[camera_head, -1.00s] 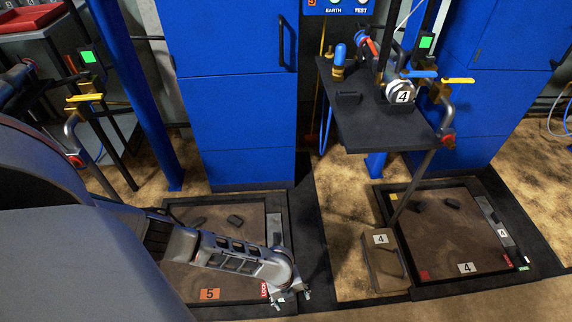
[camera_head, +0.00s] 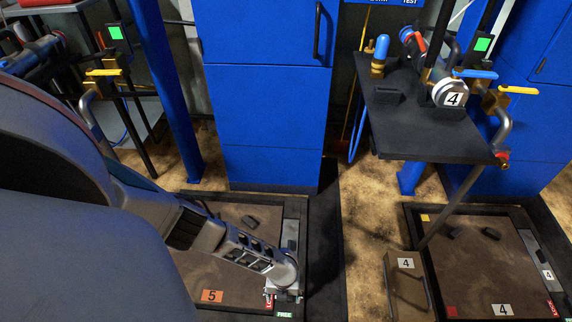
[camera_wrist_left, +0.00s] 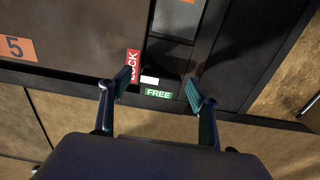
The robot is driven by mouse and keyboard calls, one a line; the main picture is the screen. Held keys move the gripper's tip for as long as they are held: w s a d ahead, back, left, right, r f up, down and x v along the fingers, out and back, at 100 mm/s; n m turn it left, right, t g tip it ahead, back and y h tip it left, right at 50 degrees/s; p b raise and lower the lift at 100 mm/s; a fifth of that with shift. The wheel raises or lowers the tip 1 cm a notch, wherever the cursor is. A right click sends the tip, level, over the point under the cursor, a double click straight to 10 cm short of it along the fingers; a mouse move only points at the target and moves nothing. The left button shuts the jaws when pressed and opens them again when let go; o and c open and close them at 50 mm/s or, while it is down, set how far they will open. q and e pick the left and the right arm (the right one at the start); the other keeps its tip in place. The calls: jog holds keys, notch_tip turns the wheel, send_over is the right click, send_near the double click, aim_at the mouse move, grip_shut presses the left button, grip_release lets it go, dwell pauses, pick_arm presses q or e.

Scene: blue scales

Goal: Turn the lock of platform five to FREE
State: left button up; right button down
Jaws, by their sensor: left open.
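Platform five (camera_head: 185,272) is a brown plate in a dark frame with an orange "5" label (camera_head: 212,296); the label also shows in the wrist view (camera_wrist_left: 15,47). At its front right corner are a red LOCK label (camera_wrist_left: 132,64) and a green FREE label (camera_wrist_left: 158,93). Between them sits a small dark lock piece with a white patch (camera_wrist_left: 149,80). My left gripper (camera_wrist_left: 160,88) is open, its fingers on either side of the lock piece, and I cannot tell whether they touch it. In the head view the left gripper (camera_head: 284,290) hides most of the lock.
Platform four (camera_head: 475,270) lies to the right, with a brown box labelled 4 (camera_head: 408,285) beside it. A dark shelf with a valve (camera_head: 430,135) stands above it. Blue cabinets (camera_head: 262,110) and a blue post (camera_head: 165,90) stand behind.

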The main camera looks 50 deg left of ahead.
pick_arm(q)
jog(key=shift+w, duration=0.1)
jog(key=shift+c, duration=0.4)
jog(key=c, duration=1)
jog(key=shift+c, duration=0.2)
